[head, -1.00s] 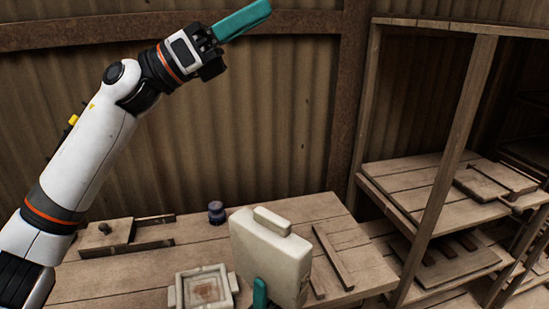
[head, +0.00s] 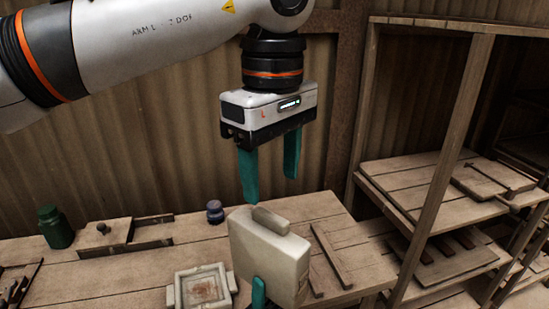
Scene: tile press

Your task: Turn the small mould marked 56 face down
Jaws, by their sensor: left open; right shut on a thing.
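A pale block-like mould (head: 262,258) stands on edge above or on the bench, with a lug (head: 270,220) on its upper edge. Its cavity face does not show, and I can read no number on it. One teal finger of my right gripper (head: 258,292) shows against its lower near side; the rest is out of frame, and the gripper is shut on it. My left gripper (head: 270,185) is open and empty, fingers pointing down, just above the lug. A second pale mould (head: 178,298) with a square cavity lies face up to the left; no number is readable.
Wooden strips (head: 331,256) lie right of the held mould. A shelf rack (head: 440,180) stands at the right.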

